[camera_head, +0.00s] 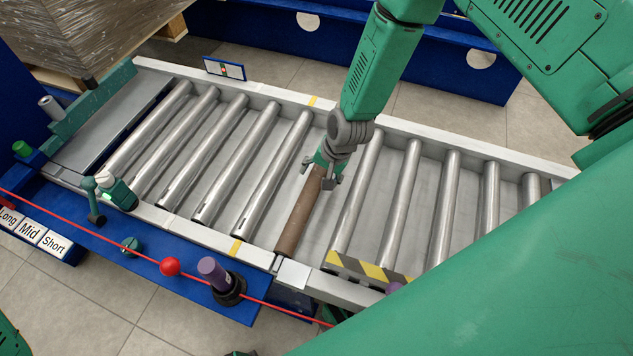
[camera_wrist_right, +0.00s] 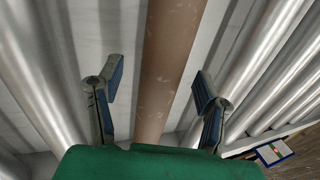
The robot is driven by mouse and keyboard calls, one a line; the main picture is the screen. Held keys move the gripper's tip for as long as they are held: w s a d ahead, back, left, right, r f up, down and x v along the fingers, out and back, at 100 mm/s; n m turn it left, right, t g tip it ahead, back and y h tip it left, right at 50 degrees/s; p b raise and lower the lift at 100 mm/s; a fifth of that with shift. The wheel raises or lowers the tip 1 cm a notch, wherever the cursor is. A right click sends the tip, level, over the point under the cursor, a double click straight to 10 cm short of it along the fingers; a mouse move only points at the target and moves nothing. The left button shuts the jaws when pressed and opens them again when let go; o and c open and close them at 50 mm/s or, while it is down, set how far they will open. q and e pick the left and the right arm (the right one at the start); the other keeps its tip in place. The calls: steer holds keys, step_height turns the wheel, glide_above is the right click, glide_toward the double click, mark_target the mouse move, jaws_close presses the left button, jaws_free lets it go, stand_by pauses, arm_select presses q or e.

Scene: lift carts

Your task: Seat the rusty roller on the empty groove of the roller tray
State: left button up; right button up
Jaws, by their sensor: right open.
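The rusty roller (camera_head: 298,225) is brown and lies lengthwise across the roller tray (camera_head: 455,144), between shiny steel rollers and roughly in line with them. Its near end is by the near rail; its far end is hidden behind my right gripper (camera_head: 320,176). I cannot tell whether it sits fully in the groove. My right gripper is open over the roller's far part. In the right wrist view, the roller (camera_wrist_right: 168,65) runs between the two spread fingers of the gripper (camera_wrist_right: 158,88), with a gap on each side. My left gripper is not in view.
Steel rollers (camera_head: 275,165) flank the rusty one closely on both sides. A yellow-black striped plate (camera_head: 370,270) lies at the near rail. A red cord (camera_head: 120,245) with a red ball (camera_head: 169,266) and a purple-topped post (camera_head: 212,270) stand along the blue front ledge.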

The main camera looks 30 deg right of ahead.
steer(key=shift+x, duration=1.15)
steer(key=shift+a+r, duration=0.1)
steer(key=shift+a, duration=0.1)
steer(key=c, duration=1.3)
jaws_close()
steer(key=shift+d+r, duration=0.1)
